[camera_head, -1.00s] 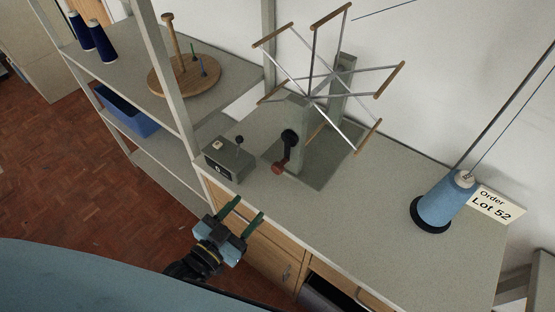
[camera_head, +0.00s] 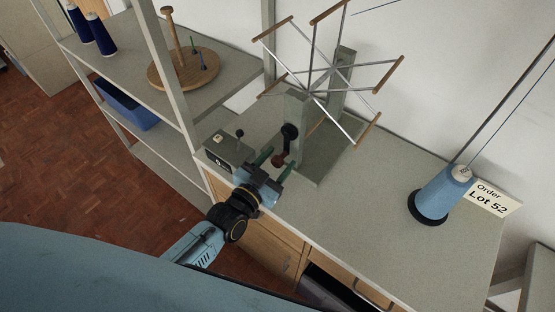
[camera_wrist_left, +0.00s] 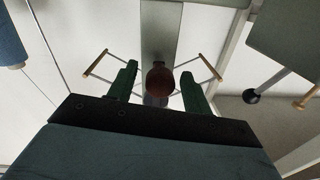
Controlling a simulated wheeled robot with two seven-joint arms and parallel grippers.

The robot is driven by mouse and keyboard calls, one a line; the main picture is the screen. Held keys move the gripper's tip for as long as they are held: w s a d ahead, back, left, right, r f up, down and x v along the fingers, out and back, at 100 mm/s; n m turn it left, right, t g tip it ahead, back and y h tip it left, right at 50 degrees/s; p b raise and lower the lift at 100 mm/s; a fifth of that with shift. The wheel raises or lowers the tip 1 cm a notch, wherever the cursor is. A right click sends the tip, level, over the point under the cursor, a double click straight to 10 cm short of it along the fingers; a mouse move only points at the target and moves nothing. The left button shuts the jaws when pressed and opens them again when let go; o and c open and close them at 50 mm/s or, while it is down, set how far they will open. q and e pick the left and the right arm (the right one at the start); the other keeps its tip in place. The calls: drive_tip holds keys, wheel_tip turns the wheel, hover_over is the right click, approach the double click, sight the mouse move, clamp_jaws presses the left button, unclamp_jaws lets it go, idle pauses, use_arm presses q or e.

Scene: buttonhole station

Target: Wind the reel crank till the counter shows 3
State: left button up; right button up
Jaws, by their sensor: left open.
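The reel (camera_head: 318,95) stands on the bench with its metal spokes and wooden bars upright on a grey post (camera_head: 297,108). Its crank has a black hub (camera_head: 289,132) and a red-brown knob (camera_head: 278,160). My left gripper (camera_head: 275,163) is open, with its green fingers to either side of the knob. In the left wrist view the knob (camera_wrist_left: 160,78) shows between the two fingers, with gaps on both sides. The counter box (camera_head: 228,152) with a small black-knobbed lever (camera_head: 240,133) stands left of the crank; its digit is hidden or too small to read.
A blue thread cone (camera_head: 441,196) and an "Order Lot 52" card (camera_head: 492,197) are at the bench's right. A shelf at left holds dark blue cones (camera_head: 101,34) and a round wooden stand (camera_head: 184,72). A shelf post (camera_head: 172,80) rises left of the counter. The bench's middle is clear.

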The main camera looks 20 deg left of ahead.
use_arm(q)
drive_tip(key=shift+w, duration=0.1)
drive_tip(key=shift+c, duration=0.3)
clamp_jaws()
drive_tip(key=shift+w+a, duration=0.1)
